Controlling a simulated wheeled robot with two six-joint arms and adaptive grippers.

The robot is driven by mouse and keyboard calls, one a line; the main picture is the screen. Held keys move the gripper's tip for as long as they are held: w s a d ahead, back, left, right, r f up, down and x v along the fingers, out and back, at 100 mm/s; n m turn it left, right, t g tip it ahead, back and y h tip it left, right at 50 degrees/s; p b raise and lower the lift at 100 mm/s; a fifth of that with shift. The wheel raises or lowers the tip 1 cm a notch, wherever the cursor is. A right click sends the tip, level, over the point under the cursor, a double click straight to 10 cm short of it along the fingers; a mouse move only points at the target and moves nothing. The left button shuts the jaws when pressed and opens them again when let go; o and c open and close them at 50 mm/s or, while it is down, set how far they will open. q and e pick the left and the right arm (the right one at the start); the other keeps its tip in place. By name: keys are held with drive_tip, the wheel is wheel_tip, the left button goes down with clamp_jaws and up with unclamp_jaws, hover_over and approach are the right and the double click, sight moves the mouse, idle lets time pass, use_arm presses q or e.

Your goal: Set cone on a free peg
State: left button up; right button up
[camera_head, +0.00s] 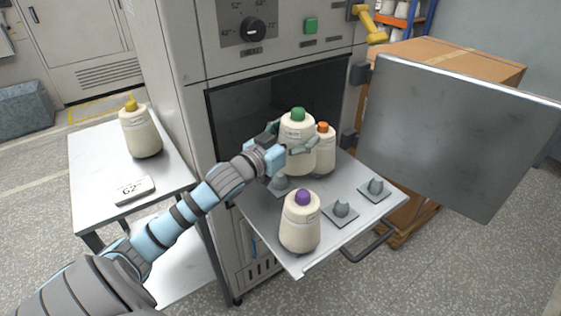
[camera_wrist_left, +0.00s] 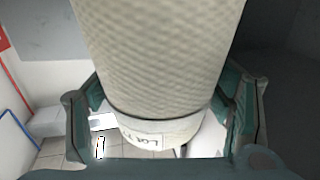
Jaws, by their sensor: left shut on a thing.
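My left gripper (camera_head: 292,146) is shut on the green-topped cone (camera_head: 297,158), a cream yarn cone held upright over the back part of the pull-out tray (camera_head: 267,218). The same cone fills the left wrist view (camera_wrist_left: 155,60) between the fingers. An orange-topped cone (camera_head: 325,155) stands just right of it, partly hidden. A purple-topped cone (camera_head: 300,225) stands at the tray's front. Another peg (camera_head: 280,183) shows below the held cone. Whether the held cone touches a peg is unclear. My right gripper is not seen.
The tray sticks out of an open cabinet (camera_head: 200,90), whose door (camera_head: 450,135) stands open at the right. A handle (camera_head: 368,248) runs along the tray front.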

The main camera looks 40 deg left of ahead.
use_arm(q)
drive_tip(key=a+f+y+b, duration=0.1)
drive_tip(key=a+f, duration=0.1)
drive_tip(key=w+a+f+n+y+b, duration=0.1)
drive_tip(key=a+f+b, duration=0.1)
drive_tip(key=f, duration=0.1)
drive_tip(key=a+f+b, duration=0.1)
drive_tip(key=a+f, duration=0.1)
drive_tip(key=f, duration=0.1)
drive_tip(key=shift+w+a+n+y+b, duration=0.15)
drive_tip(key=shift+w+n+y+b, duration=0.15)
drive_tip(key=shift+w+n+y, duration=0.1)
drive_tip(key=shift+r, duration=0.15)
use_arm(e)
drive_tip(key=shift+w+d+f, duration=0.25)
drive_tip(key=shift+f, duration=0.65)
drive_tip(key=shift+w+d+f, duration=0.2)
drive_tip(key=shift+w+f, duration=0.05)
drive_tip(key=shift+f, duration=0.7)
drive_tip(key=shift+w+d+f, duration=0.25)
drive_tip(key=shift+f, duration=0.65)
use_arm(q)
drive_tip(key=shift+s, duration=0.1)
drive_tip(key=shift+p, duration=0.35)
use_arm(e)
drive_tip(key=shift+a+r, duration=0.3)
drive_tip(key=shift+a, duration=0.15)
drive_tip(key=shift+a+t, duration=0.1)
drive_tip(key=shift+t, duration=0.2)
